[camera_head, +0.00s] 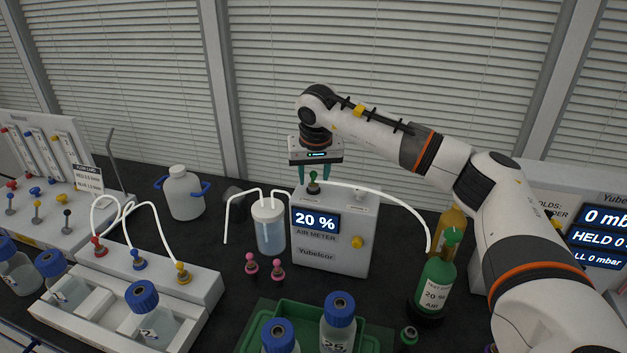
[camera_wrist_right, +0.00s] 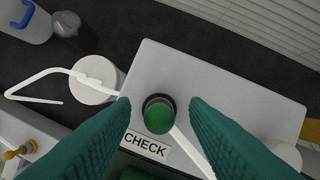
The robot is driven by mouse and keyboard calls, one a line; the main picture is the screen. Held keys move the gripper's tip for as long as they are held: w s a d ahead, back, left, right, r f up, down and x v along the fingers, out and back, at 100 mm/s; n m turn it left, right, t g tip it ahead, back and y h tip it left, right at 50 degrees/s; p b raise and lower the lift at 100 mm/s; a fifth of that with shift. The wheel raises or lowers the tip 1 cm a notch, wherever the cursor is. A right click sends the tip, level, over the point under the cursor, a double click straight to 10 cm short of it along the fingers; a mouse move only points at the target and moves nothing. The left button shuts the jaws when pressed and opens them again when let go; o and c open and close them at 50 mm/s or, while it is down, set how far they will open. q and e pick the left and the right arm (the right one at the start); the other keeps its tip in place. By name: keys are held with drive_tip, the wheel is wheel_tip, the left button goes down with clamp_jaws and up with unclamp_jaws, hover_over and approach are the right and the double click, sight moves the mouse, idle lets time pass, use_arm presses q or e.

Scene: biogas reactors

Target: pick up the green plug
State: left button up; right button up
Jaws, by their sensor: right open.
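The green plug (camera_head: 313,183) stands upright on top of the white air meter (camera_head: 330,243), whose display reads 20 %. In the right wrist view the plug's round green top (camera_wrist_right: 158,116) sits in a dark ring, with a white tube leading off from it. My right gripper (camera_head: 317,178) is above the meter, pointing down, with its fingers on either side of the plug. In the right wrist view its teal fingers (camera_wrist_right: 160,108) are apart, with visible gaps to the plug. My left gripper is not in view.
A lidded cylinder of liquid (camera_head: 270,230) stands left of the meter. Two pink plugs (camera_head: 264,268) stand before it. A green bottle (camera_head: 436,285) and a yellow bottle (camera_head: 452,228) stand at the right. A green tray (camera_head: 366,341) with blue-capped bottles is in front.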

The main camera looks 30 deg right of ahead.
clamp_jaws()
drive_tip(key=shift+r, duration=0.15)
